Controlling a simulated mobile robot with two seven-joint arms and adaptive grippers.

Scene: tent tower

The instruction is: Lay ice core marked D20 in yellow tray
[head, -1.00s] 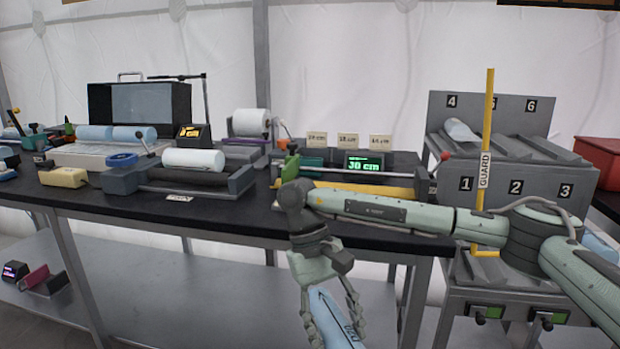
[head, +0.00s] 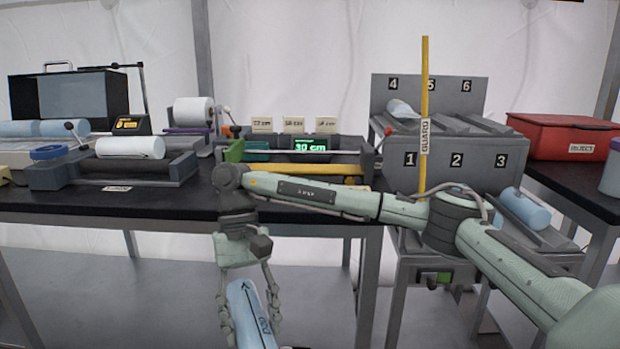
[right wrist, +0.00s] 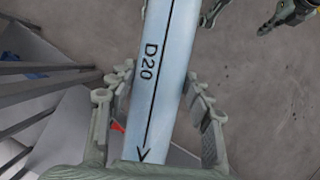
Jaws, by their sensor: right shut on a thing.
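My right gripper (head: 246,290) is shut on a pale blue ice core (head: 250,315) marked D20 with a long black arrow. The core hangs slanting downward in front of the bench, its lower end out of the head view. In the right wrist view the D20 core (right wrist: 165,70) lies between both fingers, its mark facing the camera. A yellow trough-like strip (head: 325,169) shows on the measuring device with the 30 cm display, partly behind my right arm; I cannot tell whether it is the yellow tray.
A numbered grey rack (head: 440,165) stands right of centre behind an upright yellow guard post (head: 424,110). A red bin (head: 565,137) is at far right.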

